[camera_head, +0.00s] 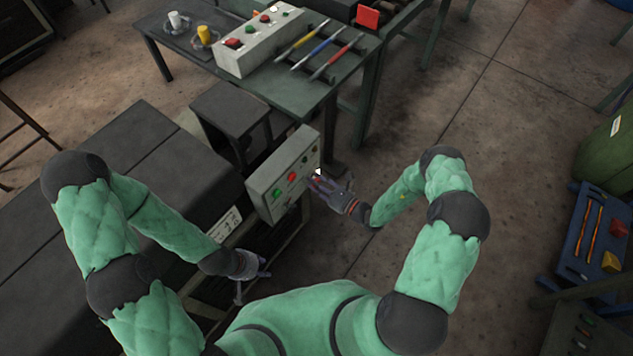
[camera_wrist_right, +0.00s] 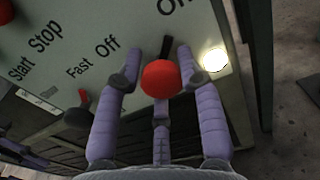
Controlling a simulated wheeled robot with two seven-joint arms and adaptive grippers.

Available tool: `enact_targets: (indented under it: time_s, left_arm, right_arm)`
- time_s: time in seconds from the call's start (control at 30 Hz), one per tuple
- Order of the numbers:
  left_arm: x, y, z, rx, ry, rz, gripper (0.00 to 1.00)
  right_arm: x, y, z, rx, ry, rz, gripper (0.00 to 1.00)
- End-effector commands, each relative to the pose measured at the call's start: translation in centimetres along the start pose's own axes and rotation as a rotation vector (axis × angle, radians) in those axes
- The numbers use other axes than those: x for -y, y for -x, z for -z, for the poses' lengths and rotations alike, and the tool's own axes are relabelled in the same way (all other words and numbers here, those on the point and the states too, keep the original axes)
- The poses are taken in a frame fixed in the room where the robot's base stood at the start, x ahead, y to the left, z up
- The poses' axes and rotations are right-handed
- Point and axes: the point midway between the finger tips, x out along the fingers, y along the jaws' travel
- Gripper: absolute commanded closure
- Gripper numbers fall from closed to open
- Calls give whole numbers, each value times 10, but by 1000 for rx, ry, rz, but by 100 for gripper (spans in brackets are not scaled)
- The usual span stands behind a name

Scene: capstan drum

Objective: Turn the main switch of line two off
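A pale control box (camera_head: 283,175) with green and red buttons stands at the front of the dark machine, facing right. The right wrist view shows its panel (camera_wrist_right: 85,30) lettered Start, Stop, Fast, Off and On. A red ball knob (camera_wrist_right: 161,79) sits below a short black lever part (camera_wrist_right: 165,47), near the On lettering. My right gripper (camera_head: 327,183) is at the box's right face, its fingers spread around the knob. Firm contact cannot be told. My left gripper (camera_head: 251,268) hangs by the machine's front edge, away from the box; its finger opening is unclear.
A lit white lamp (camera_wrist_right: 214,60) is right of the knob; a second dark lever (camera_wrist_right: 78,117) is lower left. Behind, a green table (camera_head: 350,70) carries another button box (camera_head: 262,40) and several tools. Floor to the right is clear up to a blue cart (camera_head: 590,240).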

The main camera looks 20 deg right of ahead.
Motion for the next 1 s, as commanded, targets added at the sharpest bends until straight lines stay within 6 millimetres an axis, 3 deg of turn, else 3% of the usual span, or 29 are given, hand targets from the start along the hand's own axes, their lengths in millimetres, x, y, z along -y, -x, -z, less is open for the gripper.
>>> enact_targets:
  time_s: [0.47,1.0]
  left_arm:
    - [-1,2,0,0,0,0,60]
    - [-3,8,0,0,0,0,60]
  right_arm:
    - [2,-1,-4,9,75,1,95]
    - [2,-1,-6,13,528,3,95]
